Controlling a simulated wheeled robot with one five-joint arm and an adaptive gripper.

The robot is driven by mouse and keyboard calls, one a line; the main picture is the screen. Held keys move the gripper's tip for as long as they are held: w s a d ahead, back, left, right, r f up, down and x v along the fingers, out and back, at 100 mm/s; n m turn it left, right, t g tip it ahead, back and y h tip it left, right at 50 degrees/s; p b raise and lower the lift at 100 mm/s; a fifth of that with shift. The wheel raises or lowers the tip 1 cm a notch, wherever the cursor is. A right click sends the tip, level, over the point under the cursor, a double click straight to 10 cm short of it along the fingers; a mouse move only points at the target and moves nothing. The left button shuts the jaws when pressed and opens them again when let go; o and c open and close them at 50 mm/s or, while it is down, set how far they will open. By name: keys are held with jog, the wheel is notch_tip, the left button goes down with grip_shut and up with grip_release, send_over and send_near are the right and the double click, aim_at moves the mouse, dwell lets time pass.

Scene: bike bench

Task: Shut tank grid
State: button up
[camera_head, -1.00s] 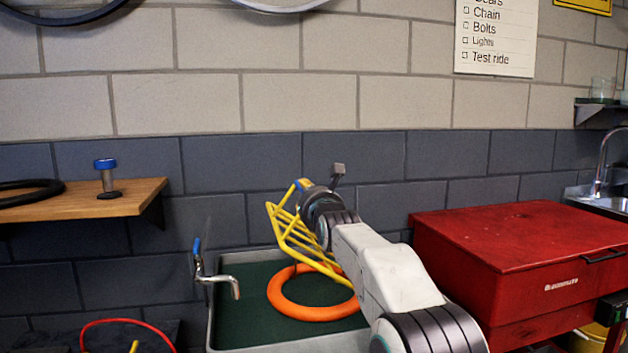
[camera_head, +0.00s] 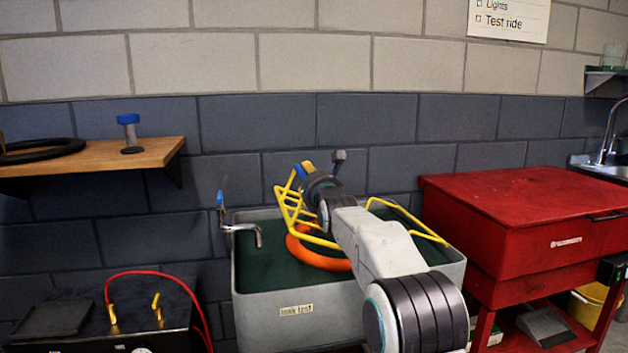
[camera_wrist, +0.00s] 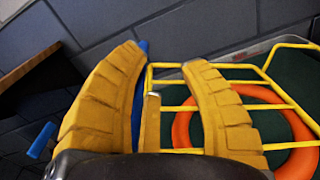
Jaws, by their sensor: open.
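The tank (camera_head: 280,305) is a grey open-topped box with a dark green inside. Its yellow wire grid (camera_head: 408,222) is partly raised, tilted above the tank's opening; its bars also show in the wrist view (camera_wrist: 215,108). My gripper (camera_head: 307,168) is at the grid's raised left end, beside a blue part (camera_head: 299,172). In the wrist view my gripper (camera_wrist: 163,58) has its yellow fingers apart. The blue part (camera_wrist: 141,85) and a grid bar show between them, partly hidden by the left finger. I cannot tell whether the fingers touch the grid. My arm hides the grid's middle.
An orange ring (camera_head: 318,258) lies in the tank under the grid. A bent metal tap (camera_head: 245,229) with a blue lever stands at the tank's left rim. A wooden shelf (camera_head: 95,155) is at left, a red cabinet (camera_head: 530,225) at right. A red hose (camera_head: 150,272) loops at lower left.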

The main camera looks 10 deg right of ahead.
jog(key=s+a+b, duration=0.1)
jog(key=s+b, duration=0.6)
jog(key=s, duration=0.1)
jog(key=shift+s+r, duration=0.2)
jog(key=shift+s, duration=0.15)
dwell(0.5)
jog(key=shift+w+d+f, duration=0.1)
jog(key=shift+d+f, duration=0.05)
jog(key=shift+b, duration=0.3)
jog(key=s, duration=1.2)
